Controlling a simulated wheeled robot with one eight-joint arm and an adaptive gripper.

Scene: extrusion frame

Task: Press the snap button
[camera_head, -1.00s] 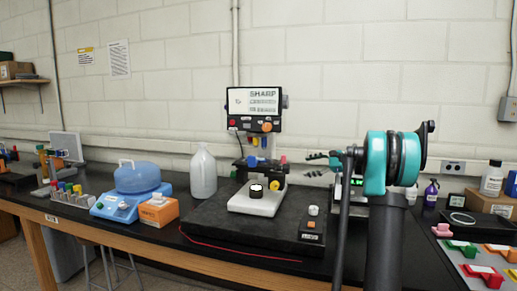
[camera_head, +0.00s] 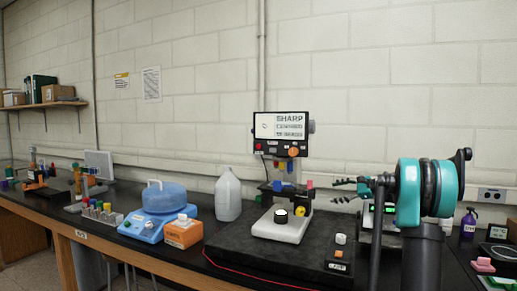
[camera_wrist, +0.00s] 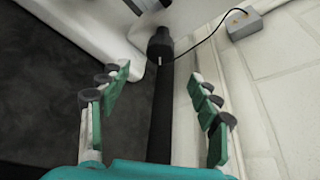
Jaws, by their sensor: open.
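No label reading "snap" is legible, so I cannot tell which control is the snap button. A screen unit (camera_head: 281,133) reading "SHARP" stands on the bench, with a red button (camera_head: 259,146) at its lower left and an orange knob (camera_head: 294,152) at its lower right. A small control box (camera_head: 339,255) with a white knob and an orange button sits on the dark slab; its label is too small to read. My gripper (camera_head: 347,189) is open and empty, to the right of the screen unit. In the wrist view its fingers (camera_wrist: 160,74) are spread apart.
A white base with a dark round piece (camera_head: 282,216) stands below the screen on the dark slab (camera_head: 235,243). A white jug (camera_head: 228,195), an orange box (camera_head: 183,233) and a blue device (camera_head: 142,228) stand to the left. The wrist view shows a black cylinder (camera_wrist: 160,42) beyond the fingers.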

